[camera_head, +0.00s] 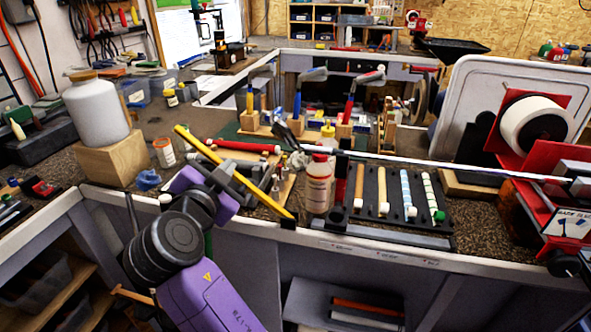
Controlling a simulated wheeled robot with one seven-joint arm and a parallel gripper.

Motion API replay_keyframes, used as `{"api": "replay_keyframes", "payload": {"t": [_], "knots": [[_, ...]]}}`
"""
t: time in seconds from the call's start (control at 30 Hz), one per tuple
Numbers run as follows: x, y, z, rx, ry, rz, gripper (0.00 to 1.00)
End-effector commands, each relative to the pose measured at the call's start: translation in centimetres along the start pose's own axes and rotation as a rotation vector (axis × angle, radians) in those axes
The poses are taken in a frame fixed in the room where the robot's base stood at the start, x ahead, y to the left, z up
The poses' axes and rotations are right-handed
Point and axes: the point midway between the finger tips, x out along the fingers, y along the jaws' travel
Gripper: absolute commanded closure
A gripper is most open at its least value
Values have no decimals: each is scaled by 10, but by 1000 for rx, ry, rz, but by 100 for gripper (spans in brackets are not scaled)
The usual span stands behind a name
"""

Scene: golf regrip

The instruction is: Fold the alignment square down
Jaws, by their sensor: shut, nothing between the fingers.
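A long yellow bar with a dark lower end, which looks like the alignment square (249,185), stands tilted at the bench's front edge. Its foot is at the lower right and its free end leans up to the left. My gripper (219,176) is at the end of my purple arm, close to the middle of the bar. It is shut with nothing in it. The bar crosses in front of part of it, and the fingertips are hard to make out. I cannot tell whether they touch the bar.
A white jug (97,112) on a wooden block (108,160) stands at left.

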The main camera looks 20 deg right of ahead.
Motion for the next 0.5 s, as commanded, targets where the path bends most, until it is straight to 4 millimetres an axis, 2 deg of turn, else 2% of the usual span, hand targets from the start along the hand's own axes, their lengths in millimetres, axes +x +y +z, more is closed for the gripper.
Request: {"api": "replay_keyframes", "payload": {"t": [0.03,0.2,0.5], "knots": [[3,0,11,-38,0,9,100],[8,0,34,-166,0,41,100],[15,1,58,-310,0,77,100]]}}
